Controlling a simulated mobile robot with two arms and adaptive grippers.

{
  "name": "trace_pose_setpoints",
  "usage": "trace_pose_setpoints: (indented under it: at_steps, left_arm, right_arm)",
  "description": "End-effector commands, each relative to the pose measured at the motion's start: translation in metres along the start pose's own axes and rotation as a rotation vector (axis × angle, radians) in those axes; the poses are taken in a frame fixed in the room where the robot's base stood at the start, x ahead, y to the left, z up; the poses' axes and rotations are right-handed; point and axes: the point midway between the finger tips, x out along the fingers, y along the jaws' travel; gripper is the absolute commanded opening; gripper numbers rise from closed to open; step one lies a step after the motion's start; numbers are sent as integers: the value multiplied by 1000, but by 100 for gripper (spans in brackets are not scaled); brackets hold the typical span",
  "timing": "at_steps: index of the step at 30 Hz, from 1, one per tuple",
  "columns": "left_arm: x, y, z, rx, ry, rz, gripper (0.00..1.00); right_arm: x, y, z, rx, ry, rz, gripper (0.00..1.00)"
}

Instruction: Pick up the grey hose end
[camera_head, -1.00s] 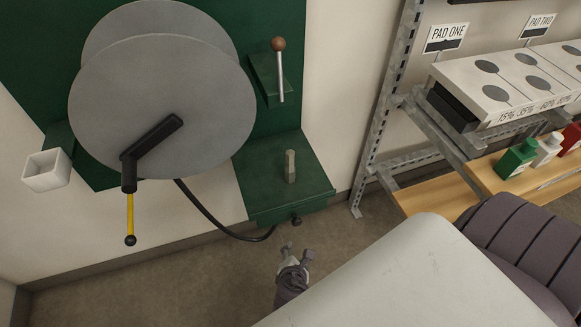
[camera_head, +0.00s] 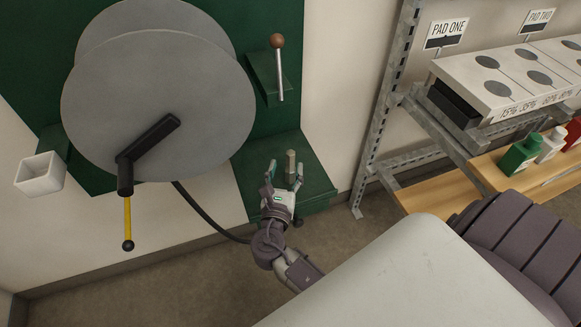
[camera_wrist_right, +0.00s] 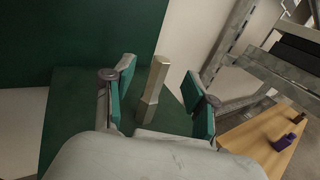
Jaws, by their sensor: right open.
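The grey hose end (camera_head: 290,163) looks like a slim upright fitting standing on the green shelf (camera_head: 318,187). My right gripper (camera_head: 283,176) is open just in front of it, with its fingers pointing toward it. In the right wrist view the hose end (camera_wrist_right: 153,90) stands between the two green-padded fingers of the gripper (camera_wrist_right: 160,100), closer to the left finger. A gap shows on each side, and I see no contact. My left gripper is not in view.
A large grey reel (camera_head: 155,95) with a black crank and yellow handle (camera_head: 128,222) is left of the shelf. A black hose (camera_head: 205,215) runs from it behind my right arm. A lever (camera_head: 279,70) is above. A metal rack (camera_head: 385,110) stands right.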

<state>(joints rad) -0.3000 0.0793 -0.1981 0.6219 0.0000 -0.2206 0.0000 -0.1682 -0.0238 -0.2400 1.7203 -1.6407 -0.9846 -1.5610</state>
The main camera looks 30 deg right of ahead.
Motion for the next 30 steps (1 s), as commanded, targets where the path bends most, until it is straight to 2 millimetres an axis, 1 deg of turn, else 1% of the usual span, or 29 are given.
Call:
trace_pose_setpoints:
  at_steps: [1, 5, 8, 12, 16, 18, 23, 26, 30]
  left_arm:
    - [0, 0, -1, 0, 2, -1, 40]
    - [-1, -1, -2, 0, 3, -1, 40]
    - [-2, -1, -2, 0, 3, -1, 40]
    - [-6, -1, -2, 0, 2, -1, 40]
    - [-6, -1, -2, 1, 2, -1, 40]
    - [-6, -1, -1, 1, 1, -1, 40]
    - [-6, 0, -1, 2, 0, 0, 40]
    - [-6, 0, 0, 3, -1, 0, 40]
    - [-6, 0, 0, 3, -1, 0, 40]
  right_arm:
    - [4, 0, 0, 0, -1, -1, 57]
    - [10, 0, 0, 1, 0, -1, 57]
    - [18, -1, 1, 0, 0, 0, 57]
    - [40, -3, 2, 0, -1, -2, 57]
    - [57, -3, 2, 0, -1, -1, 57]
    - [60, -3, 1, 1, 1, -1, 57]
    - [60, -3, 0, 1, 2, 0, 57]
    - [59, -3, 0, 1, 2, 0, 42]
    - [59, -3, 0, 1, 2, 0, 19]
